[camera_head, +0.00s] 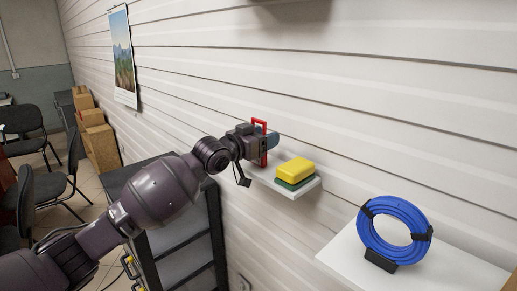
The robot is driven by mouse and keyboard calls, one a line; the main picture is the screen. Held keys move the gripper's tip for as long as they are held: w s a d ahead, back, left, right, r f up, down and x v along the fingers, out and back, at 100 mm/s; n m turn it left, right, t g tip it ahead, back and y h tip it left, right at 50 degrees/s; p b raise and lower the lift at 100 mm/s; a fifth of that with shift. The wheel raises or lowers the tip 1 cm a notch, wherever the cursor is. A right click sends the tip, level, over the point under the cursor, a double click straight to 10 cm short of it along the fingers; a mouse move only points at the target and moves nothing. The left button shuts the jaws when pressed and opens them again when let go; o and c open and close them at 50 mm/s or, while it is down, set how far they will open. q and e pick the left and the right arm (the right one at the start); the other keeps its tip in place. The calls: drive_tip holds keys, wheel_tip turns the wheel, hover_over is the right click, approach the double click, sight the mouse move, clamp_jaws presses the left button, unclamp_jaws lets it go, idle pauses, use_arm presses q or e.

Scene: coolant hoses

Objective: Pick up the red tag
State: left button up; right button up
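A red object with an open, frame-like top (260,123), which looks like the red tag, shows at the left end of a small white wall shelf (304,189). My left gripper (262,143) is right at it and covers its middle. Red shows above and below the gripper. A small blue-grey piece (273,141) shows just right of the gripper; I cannot tell what it is part of. The fingertips are hidden, so I cannot tell whether they are open or shut on the red object. My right gripper is not in view.
A yellow and green sponge-like block (294,171) lies on the shelf, close right of my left gripper. A blue coiled hose (394,231) stands in a black holder on a white surface (450,270) at lower right. A dark cabinet (180,240) stands below my arm.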

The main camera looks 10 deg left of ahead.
use_arm(q)
drive_tip(key=c, duration=0.5)
drive_tip(key=shift+r, duration=0.15)
wheel_tip(320, 180, up, 20)
drive_tip(key=shift+f+p, duration=0.1)
drive_tip(key=shift+p, duration=0.35)
